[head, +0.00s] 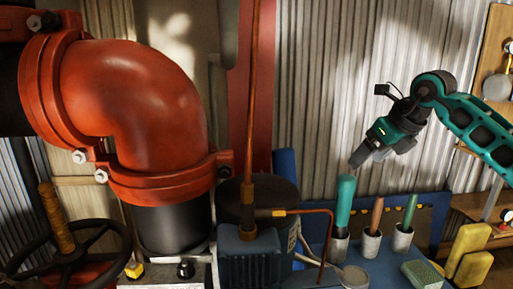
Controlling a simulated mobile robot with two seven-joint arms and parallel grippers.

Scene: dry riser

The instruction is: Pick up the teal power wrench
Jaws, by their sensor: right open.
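A teal tool handle (345,202), the only loose teal tool I can make out as the power wrench, stands upright in a light cup on the blue bench. Its lower end is hidden in the cup. My right gripper (359,157) comes in from the right and hangs above and slightly right of the handle's top, apart from it. Its fingers point down and to the left, open, with nothing seen between them. My left gripper is not in view.
A brown handle (377,216) and a green handle (410,213) stand in cups beside it. Yellow blocks (468,250) and a green sponge (423,274) lie at right. A red pipe elbow (135,100), blue motor (250,257) and copper pipe (253,90) fill the left and middle.

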